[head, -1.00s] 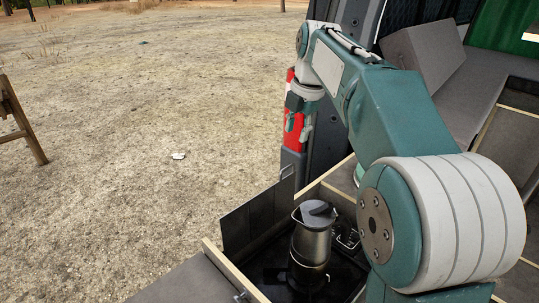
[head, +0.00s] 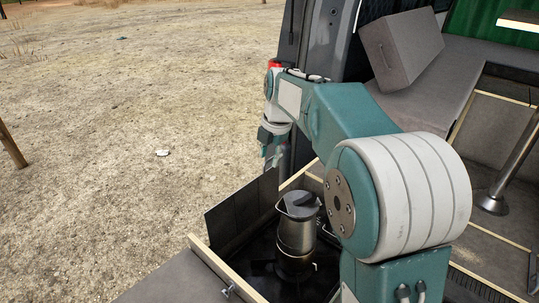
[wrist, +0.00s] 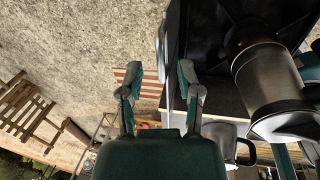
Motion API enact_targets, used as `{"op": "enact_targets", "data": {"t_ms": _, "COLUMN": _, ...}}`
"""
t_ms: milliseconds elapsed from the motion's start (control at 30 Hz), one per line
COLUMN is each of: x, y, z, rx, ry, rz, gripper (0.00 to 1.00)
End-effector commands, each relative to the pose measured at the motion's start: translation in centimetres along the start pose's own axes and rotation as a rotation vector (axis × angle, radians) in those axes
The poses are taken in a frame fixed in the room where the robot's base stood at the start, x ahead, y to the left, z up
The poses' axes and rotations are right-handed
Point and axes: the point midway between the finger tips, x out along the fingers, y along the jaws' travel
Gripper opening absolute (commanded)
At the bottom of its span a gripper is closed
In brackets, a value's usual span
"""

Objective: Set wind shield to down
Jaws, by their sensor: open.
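The wind shield (head: 243,208) is a dark flat panel standing upright along the left edge of the stove bay (head: 213,258). In the wrist view it seems to show nearly edge-on as a thin grey strip (wrist: 164,62). My gripper (head: 272,158) is open and empty, just above the far end of the panel, fingers pointing down. In the wrist view the strip lies between the lines of the two spread fingertips (wrist: 156,73), nearer the right one. Whether any finger touches it, I cannot tell.
A metal pot (head: 297,228) stands on the stove, close right of the panel. It also looms at right in the wrist view (wrist: 268,80). A grey cushion block (head: 400,45) leans inside the van. Open sandy ground lies to the left.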

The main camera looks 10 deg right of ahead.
Motion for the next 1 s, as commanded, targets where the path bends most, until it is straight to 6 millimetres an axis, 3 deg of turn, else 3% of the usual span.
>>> {"op": "enact_targets", "data": {"t_ms": 133, "x": 0.0, "y": 0.0, "z": -0.1, "rx": 0.0, "ry": 0.0, "rz": 0.0, "gripper": 0.46}}
{"op": "enact_targets", "data": {"t_ms": 233, "x": 0.0, "y": 0.0, "z": -0.1, "rx": 0.0, "ry": 0.0, "rz": 0.0, "gripper": 0.01}}
{"op": "enact_targets", "data": {"t_ms": 567, "x": 0.9, "y": -0.1, "z": -0.1, "rx": 0.0, "ry": 0.001, "rz": -0.002, "gripper": 0.0}}
{"op": "enact_targets", "data": {"t_ms": 900, "x": 9.3, "y": -1.8, "z": -0.1, "rx": 0.001, "ry": 0.004, "rz": -0.003, "gripper": 0.0}}
{"op": "enact_targets", "data": {"t_ms": 1000, "x": 11.1, "y": -2.1, "z": -0.1, "rx": 0.001, "ry": 0.003, "rz": -0.002, "gripper": 0.0}}
